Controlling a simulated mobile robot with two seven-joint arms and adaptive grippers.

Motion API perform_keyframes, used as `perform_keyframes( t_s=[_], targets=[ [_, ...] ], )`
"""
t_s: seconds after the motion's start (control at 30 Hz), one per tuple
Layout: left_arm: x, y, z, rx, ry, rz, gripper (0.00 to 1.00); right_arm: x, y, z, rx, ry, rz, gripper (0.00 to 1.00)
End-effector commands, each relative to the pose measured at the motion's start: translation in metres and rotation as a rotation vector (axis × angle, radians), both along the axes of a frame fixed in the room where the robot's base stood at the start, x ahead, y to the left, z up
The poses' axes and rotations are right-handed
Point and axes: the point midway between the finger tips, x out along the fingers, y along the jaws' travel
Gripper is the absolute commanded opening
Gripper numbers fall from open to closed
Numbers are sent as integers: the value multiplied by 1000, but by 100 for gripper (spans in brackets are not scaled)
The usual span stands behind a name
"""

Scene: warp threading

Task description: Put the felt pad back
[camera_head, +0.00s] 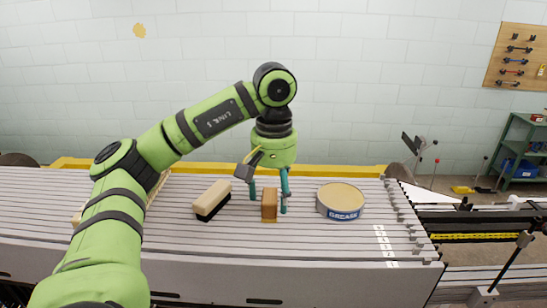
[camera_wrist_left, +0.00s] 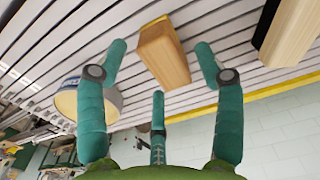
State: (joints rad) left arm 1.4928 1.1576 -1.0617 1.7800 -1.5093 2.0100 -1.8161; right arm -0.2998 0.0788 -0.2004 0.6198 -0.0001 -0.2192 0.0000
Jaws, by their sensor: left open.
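A small brown wooden block (camera_head: 269,204) stands on the slatted grey surface. In the left wrist view the block (camera_wrist_left: 164,56) shows a thin yellow layer along its far end; I cannot tell for sure that this is the felt pad. My left gripper (camera_head: 268,197) is above the block with green fingers on both sides of it. The fingers are open, with gaps to the block in the left wrist view (camera_wrist_left: 160,55). My right gripper is in neither view.
A wooden brush (camera_head: 213,196) with dark bristles lies left of the block. A round grease tin (camera_head: 341,201) stands to its right. A pale wooden item (camera_head: 157,188) is partly hidden behind my left arm. The front slats are clear.

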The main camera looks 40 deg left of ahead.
Motion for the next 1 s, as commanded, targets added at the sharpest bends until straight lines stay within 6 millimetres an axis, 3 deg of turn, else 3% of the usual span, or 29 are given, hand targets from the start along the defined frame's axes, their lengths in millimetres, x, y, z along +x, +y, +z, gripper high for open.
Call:
perform_keyframes(
  t_s=[0.8, 1.0],
  targets=[
    [0, 0, 93, 2, -7, 3, 68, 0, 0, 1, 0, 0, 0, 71],
    [0, 0, 108, 1, -3, 0, 68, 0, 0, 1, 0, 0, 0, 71]
  ],
)
